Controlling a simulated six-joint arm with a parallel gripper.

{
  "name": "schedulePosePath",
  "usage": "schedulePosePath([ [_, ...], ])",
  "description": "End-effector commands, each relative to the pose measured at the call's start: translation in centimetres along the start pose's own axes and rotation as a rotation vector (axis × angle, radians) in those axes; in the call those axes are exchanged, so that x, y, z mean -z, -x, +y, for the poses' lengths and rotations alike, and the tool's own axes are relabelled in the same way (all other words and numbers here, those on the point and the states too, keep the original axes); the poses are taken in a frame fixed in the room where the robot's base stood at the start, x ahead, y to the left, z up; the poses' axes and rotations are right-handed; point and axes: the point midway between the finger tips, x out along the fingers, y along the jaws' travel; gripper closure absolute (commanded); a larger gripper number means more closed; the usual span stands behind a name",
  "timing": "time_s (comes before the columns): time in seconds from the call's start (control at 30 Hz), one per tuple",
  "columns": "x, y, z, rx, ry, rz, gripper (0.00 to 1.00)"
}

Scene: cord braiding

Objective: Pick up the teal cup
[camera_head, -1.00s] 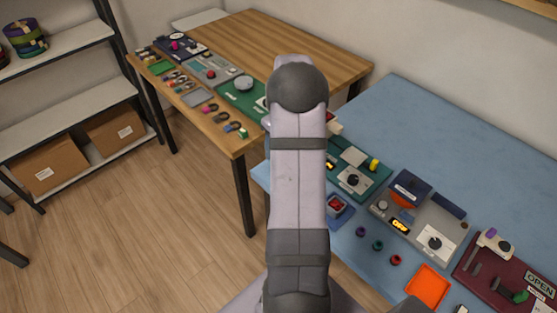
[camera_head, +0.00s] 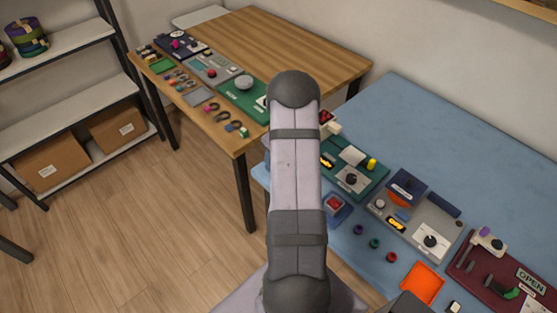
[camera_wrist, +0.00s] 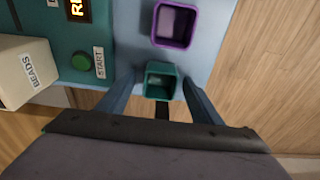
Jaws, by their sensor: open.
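The teal cup (camera_wrist: 160,86) is a small, square, open-topped cup in the wrist view, near the table's edge. My gripper (camera_wrist: 159,78) is open, with one finger on each side of the cup. There appears to be a small gap at each side, but contact cannot be told for sure. The cup looks empty inside. In the head view my arm hides the gripper and this cup.
A purple cup (camera_wrist: 176,25) stands just beyond the teal one. To the left are a teal panel (camera_wrist: 75,45) with a green START button (camera_wrist: 82,62) and a white box marked BEADS (camera_wrist: 25,75). Wooden floor (camera_wrist: 265,70) shows beyond the table's edge at right.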

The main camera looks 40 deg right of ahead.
Motion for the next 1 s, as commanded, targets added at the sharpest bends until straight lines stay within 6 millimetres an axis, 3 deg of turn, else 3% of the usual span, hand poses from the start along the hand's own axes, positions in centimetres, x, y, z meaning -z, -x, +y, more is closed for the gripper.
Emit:
schedulePosePath([
  [0.2, 0.0, 0.0, 0.0, -0.001, 0.0, 0.001, 0.43],
  [0.37, 0.0, 0.0, 0.0, -0.001, 0.0, 0.001, 0.81],
  [0.4, 0.0, 0.0, 0.0, -0.001, 0.0, 0.001, 0.84],
  [0.77, 0.1, 0.4, 0.1, -0.002, 0.001, 0.002, 0.85],
  [1.0, 0.5, 3.1, 0.1, -0.004, 0.002, 0.004, 0.85],
])
